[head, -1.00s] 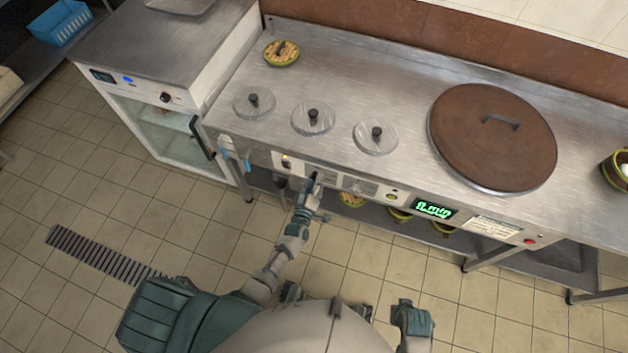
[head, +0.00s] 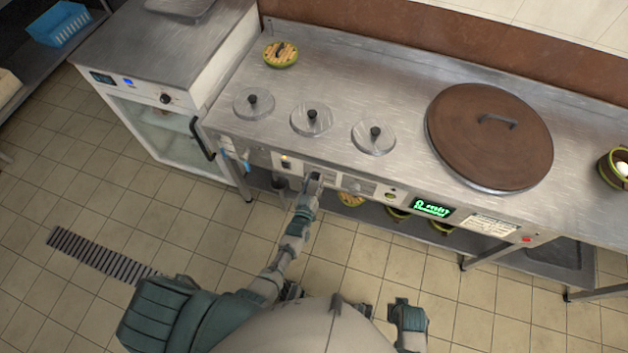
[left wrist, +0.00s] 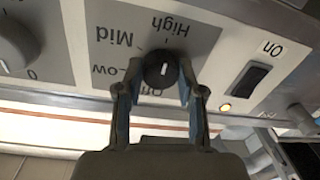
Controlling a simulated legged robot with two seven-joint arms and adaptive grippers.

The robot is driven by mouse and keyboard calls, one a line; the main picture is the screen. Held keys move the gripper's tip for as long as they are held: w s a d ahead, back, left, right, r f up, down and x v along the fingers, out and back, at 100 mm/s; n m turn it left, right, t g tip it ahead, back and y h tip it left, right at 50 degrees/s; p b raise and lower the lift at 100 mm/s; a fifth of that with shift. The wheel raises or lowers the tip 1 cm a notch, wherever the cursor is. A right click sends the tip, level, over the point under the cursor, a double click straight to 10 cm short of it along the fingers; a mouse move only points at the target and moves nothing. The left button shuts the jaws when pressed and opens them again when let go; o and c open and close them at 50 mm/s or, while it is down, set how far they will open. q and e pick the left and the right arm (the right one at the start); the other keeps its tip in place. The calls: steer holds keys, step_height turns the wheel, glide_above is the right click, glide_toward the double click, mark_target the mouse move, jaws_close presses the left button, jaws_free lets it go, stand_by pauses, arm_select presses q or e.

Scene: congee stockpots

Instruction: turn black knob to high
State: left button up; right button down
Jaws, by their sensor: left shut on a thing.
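The black knob (left wrist: 159,73) sits on a grey dial plate with the words High, Mid, Low and Off, which appear upside down in the left wrist view. Its white mark runs up and down in the picture, in line with the tick at High (left wrist: 168,27); which end is the pointer is hard to tell. My left gripper (left wrist: 161,76) is shut on the knob, one finger on each side. In the head view my left gripper (head: 314,184) is at the counter's front panel and hides the knob. My right gripper is not in view.
A second knob (left wrist: 14,52) is at the left of the wrist view, and a black switch (left wrist: 247,88) beside a lit amber lamp (left wrist: 225,107) is at the right. The counter (head: 385,85) carries small lids and a large brown lid (head: 490,140). Bowls stand beneath.

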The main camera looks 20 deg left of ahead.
arm_select(q)
steer(key=shift+s+d+f, duration=0.1)
steer(key=shift+s+f, duration=0.15)
steer(key=shift+f, duration=0.2)
steer(key=o, duration=0.9)
steer(key=shift+o, duration=1.2)
steer(key=shift+w, duration=0.1)
steer(key=shift+w+r, duration=0.1)
steer(key=shift+r, duration=0.05)
steer(key=shift+r, duration=0.1)
steer(key=s, duration=1.2)
steer(key=shift+d, duration=0.15)
